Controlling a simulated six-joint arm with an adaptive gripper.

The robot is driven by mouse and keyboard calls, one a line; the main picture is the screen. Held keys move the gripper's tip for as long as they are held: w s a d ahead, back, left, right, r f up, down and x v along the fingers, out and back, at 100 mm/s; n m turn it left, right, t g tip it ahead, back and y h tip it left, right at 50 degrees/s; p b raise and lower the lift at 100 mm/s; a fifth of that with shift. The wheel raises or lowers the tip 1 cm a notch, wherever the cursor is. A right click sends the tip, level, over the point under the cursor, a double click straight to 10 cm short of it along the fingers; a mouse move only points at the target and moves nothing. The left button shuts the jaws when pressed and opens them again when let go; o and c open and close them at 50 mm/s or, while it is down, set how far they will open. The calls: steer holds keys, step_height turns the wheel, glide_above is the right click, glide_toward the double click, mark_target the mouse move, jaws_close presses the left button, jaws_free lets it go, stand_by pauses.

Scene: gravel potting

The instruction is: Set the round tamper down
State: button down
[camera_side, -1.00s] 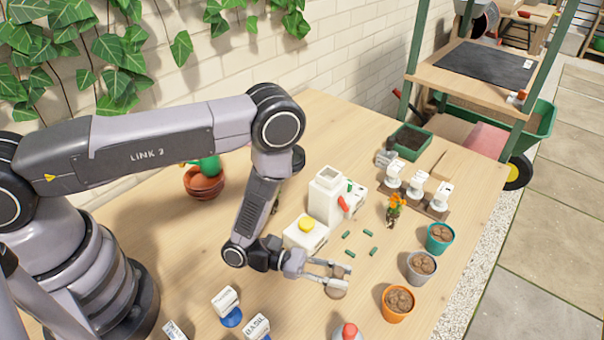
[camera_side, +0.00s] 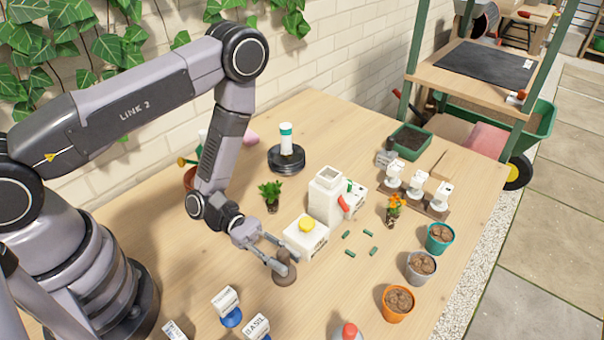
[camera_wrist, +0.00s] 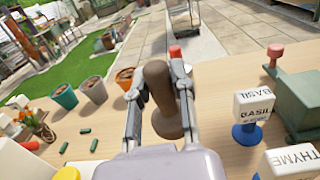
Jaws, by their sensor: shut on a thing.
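The round tamper (camera_side: 286,278) is brown, with a knobbed handle and a wider round base. My gripper (camera_side: 281,259) is shut on its handle, a jaw on either side. In the wrist view the tamper (camera_wrist: 168,120) shows between the two fingers of my gripper (camera_wrist: 160,88), its handle up and its base below the fingers. The base is at or very near the wooden table (camera_side: 330,300); I cannot tell whether it touches.
A white box with a yellow button (camera_side: 306,234) is just behind my gripper. Orange (camera_side: 397,304), grey (camera_side: 421,267) and teal (camera_side: 439,238) pots stand to the right. Stamps, one marked BASIL (camera_side: 256,327), stand in front. Bare table lies between the tamper and the pots.

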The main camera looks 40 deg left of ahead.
steer(key=f, duration=0.3)
steer(key=shift+s+a+f+g, duration=0.25)
steer(key=shift+s+f+g, duration=0.05)
steer(key=shift+s, duration=0.05)
steer(key=shift+f, duration=2.15)
steer(key=c, duration=1)
jaws_free()
steer(key=shift+f, duration=0.15)
